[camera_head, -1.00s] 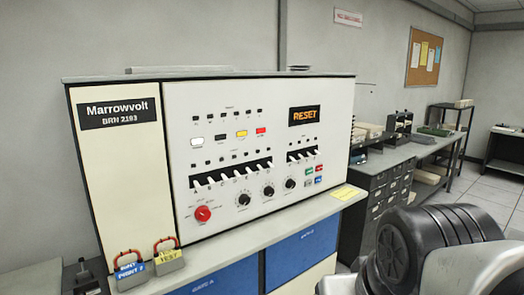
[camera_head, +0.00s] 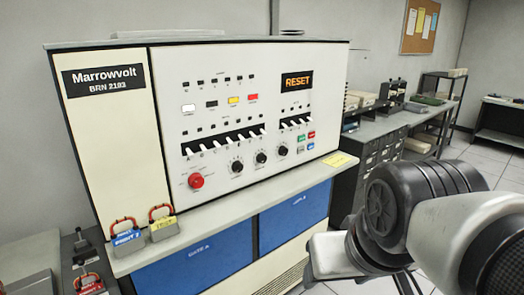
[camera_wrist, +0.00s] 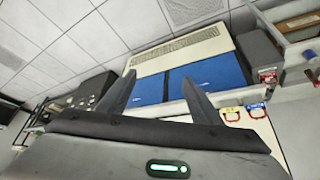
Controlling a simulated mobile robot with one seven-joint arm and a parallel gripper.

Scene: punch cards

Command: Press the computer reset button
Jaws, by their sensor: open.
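The Marrowvolt computer (camera_head: 215,105) stands against the wall on a counter, its white panel facing me. An orange display (camera_head: 297,82) on it reads RESET. My gripper (camera_wrist: 158,78) is open and empty in the wrist view, apart from the panel.
Two red-handled tagged locks (camera_head: 125,232) sit at the counter's front left. A yellow note (camera_head: 340,160) lies at its right end. Blue doors (camera_head: 195,262) are below. Shelving and a workbench (camera_head: 400,120) stand right. Open floor (camera_head: 500,165) lies far right.

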